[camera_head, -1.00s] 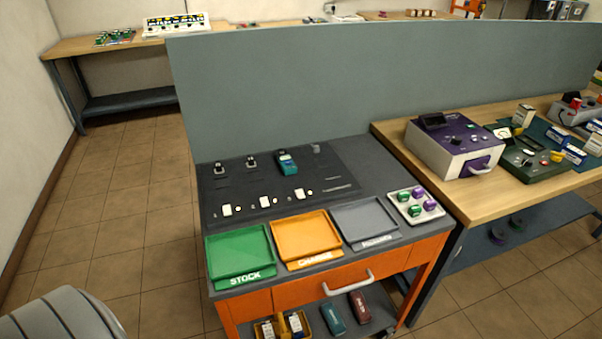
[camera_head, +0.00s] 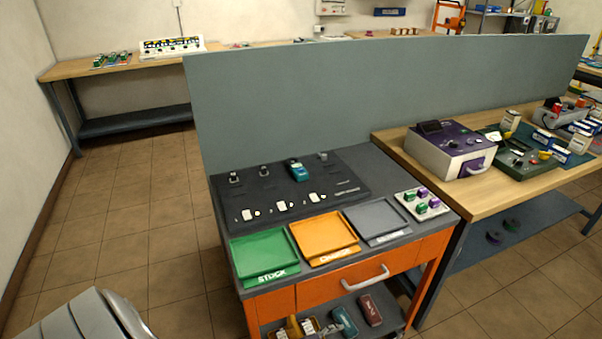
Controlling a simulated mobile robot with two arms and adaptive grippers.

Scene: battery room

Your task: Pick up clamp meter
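I cannot pick out a clamp meter with certainty in the head view. A teal device (camera_head: 299,171) sits at the back of a black panel (camera_head: 345,189) on the orange cart, but it looks more like a battery pack than a meter. Small devices on the wooden bench at the right are too small to tell apart. Neither of my grippers is in view. A grey rounded part at the lower left looks like part of my own body.
The orange cart (camera_head: 410,262) carries a green tray (camera_head: 262,280), an orange tray (camera_head: 325,259) and a grey tray (camera_head: 390,238). A grey partition (camera_head: 390,95) stands behind. A purple-and-white box (camera_head: 450,152) is on the bench (camera_head: 440,192). Tiled floor (camera_head: 130,225) at left is clear.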

